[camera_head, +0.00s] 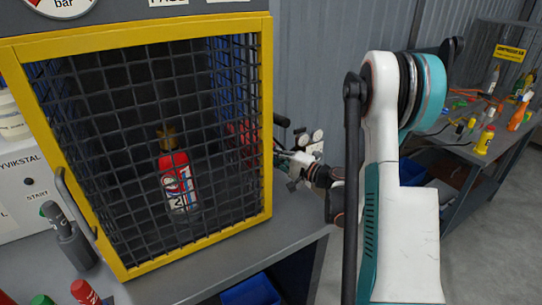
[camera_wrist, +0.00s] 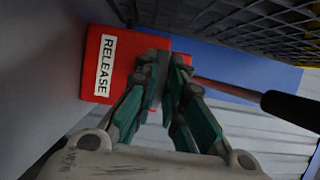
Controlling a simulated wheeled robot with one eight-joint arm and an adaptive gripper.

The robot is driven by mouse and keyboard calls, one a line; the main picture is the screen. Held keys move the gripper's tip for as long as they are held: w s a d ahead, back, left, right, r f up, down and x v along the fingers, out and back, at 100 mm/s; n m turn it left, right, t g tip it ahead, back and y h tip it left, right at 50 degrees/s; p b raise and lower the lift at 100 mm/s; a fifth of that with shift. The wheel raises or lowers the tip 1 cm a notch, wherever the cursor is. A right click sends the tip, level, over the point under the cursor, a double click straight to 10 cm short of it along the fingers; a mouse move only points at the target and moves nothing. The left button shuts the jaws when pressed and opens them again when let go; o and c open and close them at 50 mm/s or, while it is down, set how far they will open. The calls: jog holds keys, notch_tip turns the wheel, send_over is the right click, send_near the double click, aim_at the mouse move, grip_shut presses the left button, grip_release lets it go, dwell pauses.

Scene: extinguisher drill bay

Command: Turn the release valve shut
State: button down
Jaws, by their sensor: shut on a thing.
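The release valve (camera_wrist: 92,82) shows in the wrist view as a red block with a white RELEASE label. My gripper (camera_wrist: 166,70) is shut at the block's right part, its teal fingers close together. What lies between the fingertips is mostly hidden by them, but they appear to hold a part of the valve. A thin red rod with a black grip (camera_wrist: 290,108) runs out to the right behind the fingers. In the head view my gripper (camera_head: 290,160) is beside the cage's right side, and red parts of the valve (camera_head: 240,135) show through the mesh.
A yellow-framed mesh cage (camera_head: 268,110) on a grey bench (camera_head: 290,228) holds a red extinguisher bottle (camera_head: 178,180). The cage wall stands close to my gripper in the wrist view. A second bench (camera_head: 440,130) with bottles and tools stands at the right.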

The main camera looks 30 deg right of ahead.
jog(key=c, duration=1.7)
grip_release()
jog(key=v, duration=1.2)
jog(key=shift+d, duration=0.1)
jog(key=shift+f, duration=0.1)
